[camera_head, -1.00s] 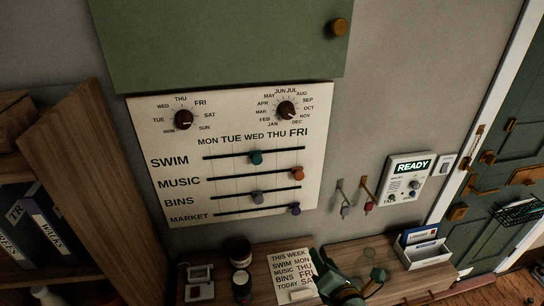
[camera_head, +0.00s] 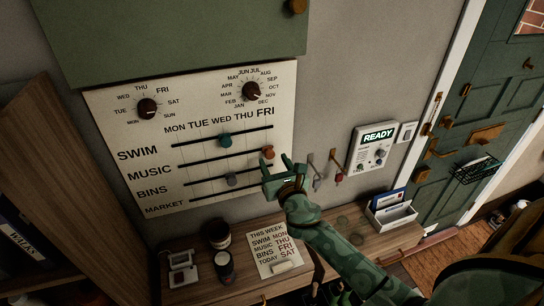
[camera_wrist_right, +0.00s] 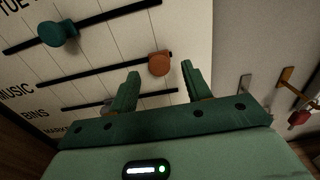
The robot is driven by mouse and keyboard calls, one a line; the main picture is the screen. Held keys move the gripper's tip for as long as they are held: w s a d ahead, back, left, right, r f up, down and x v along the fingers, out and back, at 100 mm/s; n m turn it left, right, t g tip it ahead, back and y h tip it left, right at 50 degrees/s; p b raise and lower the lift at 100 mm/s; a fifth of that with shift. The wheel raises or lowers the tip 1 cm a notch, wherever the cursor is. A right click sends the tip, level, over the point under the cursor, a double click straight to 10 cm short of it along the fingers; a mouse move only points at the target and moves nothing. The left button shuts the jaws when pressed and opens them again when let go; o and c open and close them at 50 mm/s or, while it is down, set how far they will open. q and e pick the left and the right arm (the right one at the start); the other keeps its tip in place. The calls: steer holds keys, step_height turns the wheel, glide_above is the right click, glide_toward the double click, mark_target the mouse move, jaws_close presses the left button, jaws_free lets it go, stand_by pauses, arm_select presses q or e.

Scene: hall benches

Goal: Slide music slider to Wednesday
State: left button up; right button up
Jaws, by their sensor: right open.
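The white wall board (camera_head: 108,120) has day columns MON to FRI and rows SWIM, MUSIC, BINS and MARKET. The orange music slider knob (camera_head: 268,152) stands at the right end of its slot, under FRI. My right gripper (camera_head: 275,159) is open just in front of the board near this knob. In the right wrist view the orange knob (camera_wrist_right: 159,64) shows between the two spread fingertips (camera_wrist_right: 160,70); contact is not visible. The teal swim knob (camera_head: 225,140) is around the WED column. The grey bins knob (camera_head: 231,180) is lower. My gripper hides the market knob.
Two dials (camera_head: 147,108) sit above the sliders. Right of the board are wall hooks (camera_head: 339,176) and a READY panel (camera_head: 372,147). The desk below holds a printed week card (camera_head: 267,249), dark jars (camera_head: 217,234) and a letter holder (camera_head: 393,213). A green cabinet (camera_head: 170,35) hangs above.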

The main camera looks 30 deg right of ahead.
steer(key=shift+x, duration=1.3)
jaws_close()
glide_toward(227, 156)
steer(key=x, duration=0.5)
steer(key=shift+b, duration=0.35)
jaws_free()
